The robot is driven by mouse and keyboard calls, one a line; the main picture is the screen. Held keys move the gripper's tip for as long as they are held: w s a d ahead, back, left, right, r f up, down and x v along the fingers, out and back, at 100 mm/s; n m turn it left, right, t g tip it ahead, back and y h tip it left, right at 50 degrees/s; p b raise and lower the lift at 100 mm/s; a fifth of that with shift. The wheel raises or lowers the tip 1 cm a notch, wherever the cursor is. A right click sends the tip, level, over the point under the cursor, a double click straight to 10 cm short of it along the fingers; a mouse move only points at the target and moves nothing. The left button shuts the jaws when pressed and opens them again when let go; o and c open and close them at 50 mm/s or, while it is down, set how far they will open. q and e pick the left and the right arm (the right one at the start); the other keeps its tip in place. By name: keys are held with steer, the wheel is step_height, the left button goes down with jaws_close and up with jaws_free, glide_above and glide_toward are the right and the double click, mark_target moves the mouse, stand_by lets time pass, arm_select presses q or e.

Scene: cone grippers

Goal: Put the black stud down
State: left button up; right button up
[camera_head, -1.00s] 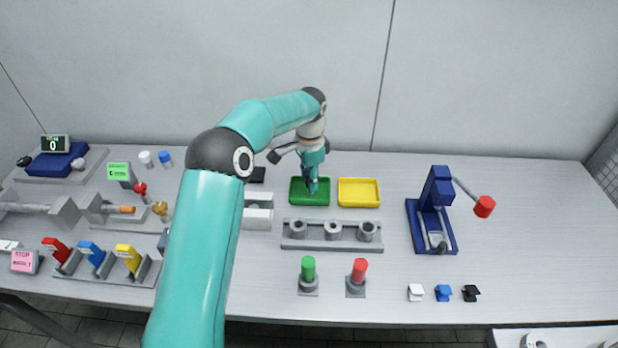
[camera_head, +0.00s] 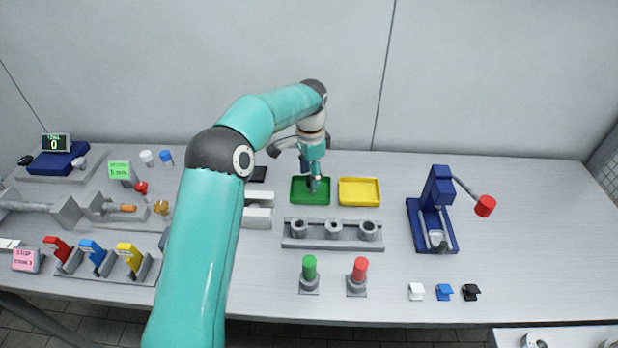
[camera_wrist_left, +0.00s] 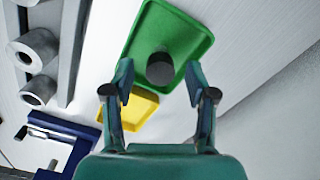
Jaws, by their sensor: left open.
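The black stud (camera_wrist_left: 160,69) is a short dark cylinder in the left wrist view. It sits in the green tray (camera_wrist_left: 187,27), between the fingertips of my left gripper (camera_wrist_left: 157,82) as seen from the wrist. The fingers are spread, with gaps on both sides of the stud. In the head view my left gripper (camera_head: 313,181) points down over the green tray (camera_head: 298,201), and the stud cannot be made out there. My right gripper is out of view.
A yellow tray (camera_head: 359,203) lies just right of the green one. A grey holder (camera_head: 316,244) with several round sockets stands in front. A blue device (camera_head: 436,200) with a red-tipped arm stands further right. The table's right side is clear.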

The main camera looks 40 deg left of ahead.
arm_select(q)
step_height(320, 180, up, 10)
steer(key=p, duration=0.1)
steer(key=shift+r, duration=0.2)
stand_by(0.5)
